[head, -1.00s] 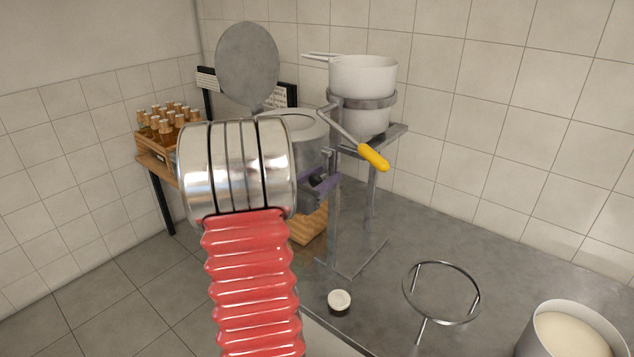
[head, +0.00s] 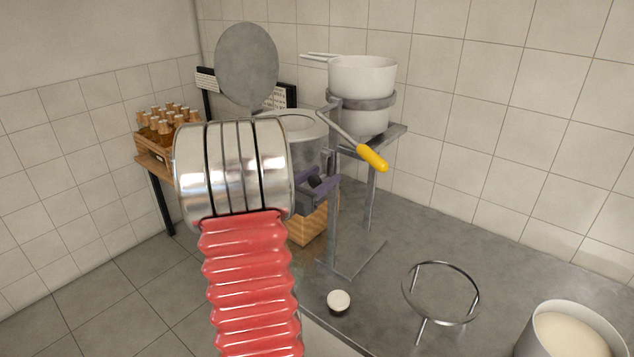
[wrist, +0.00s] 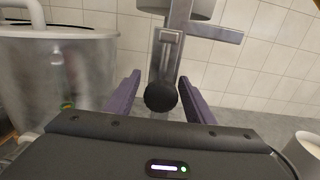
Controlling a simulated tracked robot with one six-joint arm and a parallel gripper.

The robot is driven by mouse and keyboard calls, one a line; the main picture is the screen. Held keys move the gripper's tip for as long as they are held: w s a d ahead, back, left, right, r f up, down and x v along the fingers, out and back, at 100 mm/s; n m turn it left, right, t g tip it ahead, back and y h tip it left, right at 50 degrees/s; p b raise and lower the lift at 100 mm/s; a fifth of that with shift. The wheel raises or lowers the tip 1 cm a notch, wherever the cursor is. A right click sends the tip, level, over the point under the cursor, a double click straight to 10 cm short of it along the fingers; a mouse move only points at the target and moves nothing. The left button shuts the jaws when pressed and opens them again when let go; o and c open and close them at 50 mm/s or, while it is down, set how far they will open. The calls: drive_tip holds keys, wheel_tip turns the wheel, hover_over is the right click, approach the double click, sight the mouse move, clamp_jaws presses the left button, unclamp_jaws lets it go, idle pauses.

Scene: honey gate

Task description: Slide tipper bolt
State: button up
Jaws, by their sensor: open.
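The tipper bolt (wrist: 168,55) is a grey metal slide on the upright post of the stand, seen in the wrist view. Its round black knob (wrist: 160,97) sits at its lower end, between the two purple fingers in that picture. My gripper (wrist: 158,98) is open, with a finger to each side of the knob and gaps between. In the head view my gripper (head: 318,184) is beside the post of the stand (head: 337,220), and the knob cannot be made out there. I cannot tell how deep the knob lies between the fingers.
A white pot (head: 362,75) sits in a ring on the stand. A yellow-handled lever (head: 371,157) slants down near my gripper. A large metal drum (wrist: 65,75) stands close on the left. A wire ring stand (head: 441,320) and a filled pot (head: 527,345) are at the right.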

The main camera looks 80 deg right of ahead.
sight(312, 183)
drive_tip(key=shift+v, duration=3.2)
drive_tip(key=shift+w+a+r, duration=0.1)
drive_tip(key=shift+a, duration=0.15)
drive_tip(key=w+a+m+t+y, duration=0.4)
drive_tip(key=a+y, duration=0.1)
drive_tip(key=a, duration=1.4)
drive_tip(key=w+a+m+t+y, duration=0.4)
drive_tip(key=a+m+y, duration=0.1)
drive_tip(key=a, duration=1.4)
drive_tip(key=w+a+m+t+y, duration=0.4)
drive_tip(key=a+y, duration=0.2)
drive_tip(key=a, duration=1.3)
drive_tip(key=shift+w+a+t+y, duration=0.15)
drive_tip(key=shift+a+t+y, duration=0.15)
drive_tip(key=shift+a, duration=0.1)
